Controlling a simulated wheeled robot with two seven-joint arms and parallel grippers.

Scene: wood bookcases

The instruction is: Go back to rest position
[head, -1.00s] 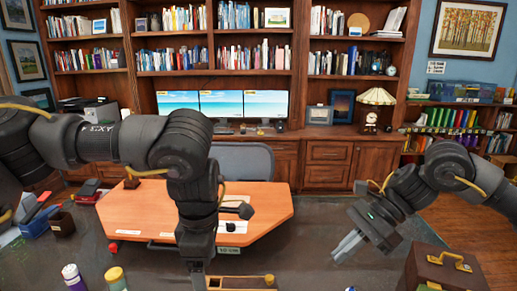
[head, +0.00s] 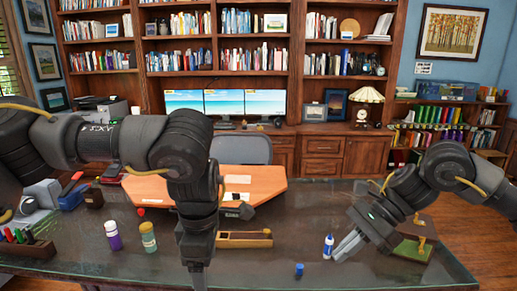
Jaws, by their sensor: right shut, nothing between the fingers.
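My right gripper (head: 347,246) comes in from the right over the dark desk (head: 265,268). Its fingers are closed together and empty, pointing down and left beside a small white bottle with a blue top (head: 328,246). I cannot tell whether they touch the bottle. My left gripper (head: 196,278) hangs straight down over the desk's front part, left of the middle. Its fingertips are hard to make out, so its opening does not show. Nothing is visible in it.
A wooden tray (head: 262,243) lies between the arms. A blue cylinder (head: 299,269), a purple bottle (head: 113,236) and a green bottle (head: 148,238) stand near the front. A brown case (head: 408,250) sits by my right arm. A pen holder (head: 25,250) is at left.

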